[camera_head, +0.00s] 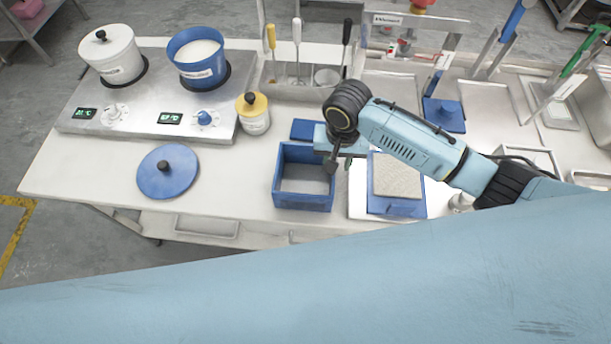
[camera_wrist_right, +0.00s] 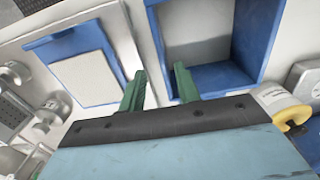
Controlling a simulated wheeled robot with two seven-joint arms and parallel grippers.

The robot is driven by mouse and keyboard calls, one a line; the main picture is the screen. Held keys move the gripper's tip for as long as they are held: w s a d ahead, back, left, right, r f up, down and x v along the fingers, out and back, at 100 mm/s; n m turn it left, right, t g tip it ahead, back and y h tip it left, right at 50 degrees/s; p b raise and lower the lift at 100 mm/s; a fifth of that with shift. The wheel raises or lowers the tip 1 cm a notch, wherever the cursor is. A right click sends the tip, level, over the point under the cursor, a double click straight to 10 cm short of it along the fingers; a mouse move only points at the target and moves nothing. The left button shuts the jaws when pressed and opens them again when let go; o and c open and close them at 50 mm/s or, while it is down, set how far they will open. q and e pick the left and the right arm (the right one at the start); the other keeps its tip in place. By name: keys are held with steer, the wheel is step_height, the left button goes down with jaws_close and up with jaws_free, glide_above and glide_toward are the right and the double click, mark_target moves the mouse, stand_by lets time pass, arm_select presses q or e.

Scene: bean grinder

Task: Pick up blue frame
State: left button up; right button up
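The blue frame (camera_head: 284,190) is an open square box with blue walls on the white table. It also shows in the wrist view (camera_wrist_right: 235,76), its interior partly grey. My right gripper (camera_head: 333,163) is over the frame's right side in the head view. In the wrist view its two green fingers (camera_wrist_right: 159,78) are apart and empty. One wall of the frame appears between the fingertips, without visible contact; I cannot tell the height gap. My left gripper is not in view.
A blue tray with a beige mesh pad (camera_head: 397,178) sits right of the frame. A round blue lid (camera_head: 167,172) lies to the left. A yellow-topped jar (camera_head: 253,114) stands behind, near the stove (camera_head: 150,110) with two pots. Table between lid and frame is clear.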

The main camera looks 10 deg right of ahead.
steer(key=f, duration=0.8)
steer(key=shift+s+a+b, duration=0.15)
steer(key=shift+a+b, duration=0.15)
steer(key=shift+b, duration=0.05)
jaws_close()
